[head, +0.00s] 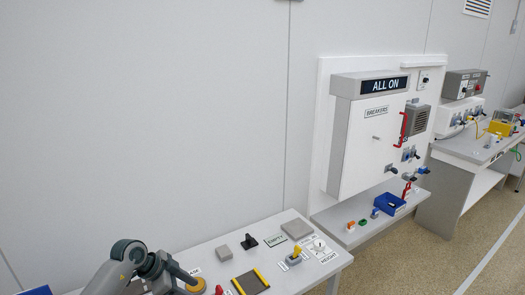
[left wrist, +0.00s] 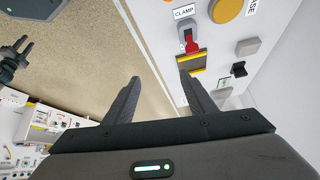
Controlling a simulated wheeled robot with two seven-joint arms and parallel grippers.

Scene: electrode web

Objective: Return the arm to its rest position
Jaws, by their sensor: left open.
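My left arm (head: 130,265) comes in at the bottom left of the head view, bent over the left end of the near grey table (head: 215,250). Its gripper cannot be made out there. In the left wrist view my left gripper (left wrist: 163,92) is open, its two dark fingers wide apart with nothing between them. Past the fingers lie the beige floor and the table's edge. A dark claw-like part, which looks like my right gripper (left wrist: 14,58), shows at the far left of that view, too small to tell its jaws.
The table holds a red clamp (left wrist: 191,42), a yellow-edged dark plate (head: 250,283), grey blocks (head: 297,229) and a black piece (head: 249,241). A white breaker board (head: 322,110) with an ALL ON sign stands to the right. A blue bin (head: 389,204) sits on its shelf. Open floor (head: 425,262) lies at right.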

